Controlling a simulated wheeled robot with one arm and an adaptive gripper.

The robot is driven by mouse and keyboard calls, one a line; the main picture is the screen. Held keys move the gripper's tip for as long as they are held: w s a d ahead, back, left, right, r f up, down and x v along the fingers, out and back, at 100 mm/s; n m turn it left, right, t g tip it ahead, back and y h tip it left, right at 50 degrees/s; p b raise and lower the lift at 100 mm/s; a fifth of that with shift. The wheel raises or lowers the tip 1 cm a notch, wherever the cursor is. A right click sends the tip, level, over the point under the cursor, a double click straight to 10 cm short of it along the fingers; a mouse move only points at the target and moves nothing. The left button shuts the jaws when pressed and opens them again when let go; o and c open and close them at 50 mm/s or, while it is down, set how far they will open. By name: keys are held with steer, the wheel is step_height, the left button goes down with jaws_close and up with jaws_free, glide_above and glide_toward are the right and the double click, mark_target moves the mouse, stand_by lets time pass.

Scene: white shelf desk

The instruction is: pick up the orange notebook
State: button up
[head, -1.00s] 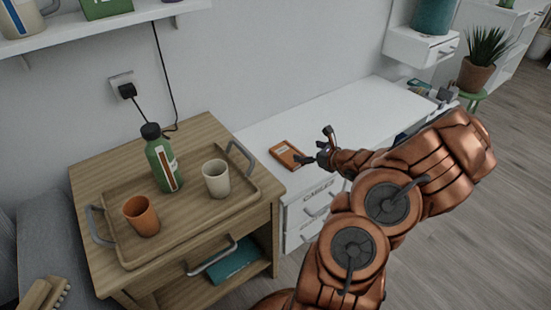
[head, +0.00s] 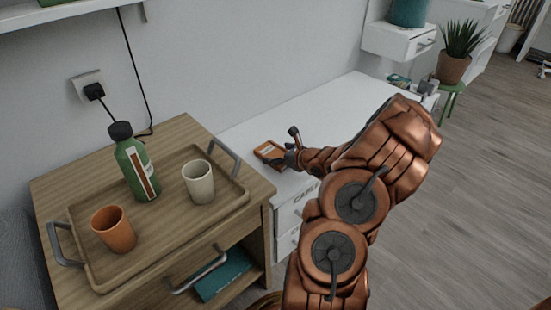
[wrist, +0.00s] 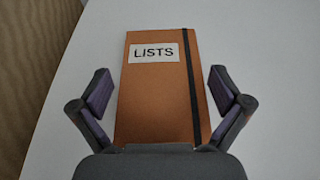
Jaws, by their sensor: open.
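The orange notebook (wrist: 155,107) lies flat on the white desk, with a white "LISTS" label and a dark elastic band along its right side in the wrist view. In the head view the notebook (head: 268,149) is near the desk's left end, partly hidden by my gripper (head: 287,148). In the wrist view my gripper (wrist: 160,95) is open, with one finger to the left of the notebook and one to the right. Both fingers appear apart from its edges. The notebook's near end is hidden behind the gripper body.
The white desk (head: 330,103) is clear behind the notebook. To the left, a wooden cabinet (head: 52,190) bears a tray (head: 165,242) with a green bottle (head: 137,165), an orange cup (head: 113,230) and a beige cup (head: 198,183). A wall stands behind.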

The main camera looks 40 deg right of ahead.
steer(key=shift+x, duration=1.3)
steer(key=shift+d+r, duration=0.1)
steer(key=c, duration=1)
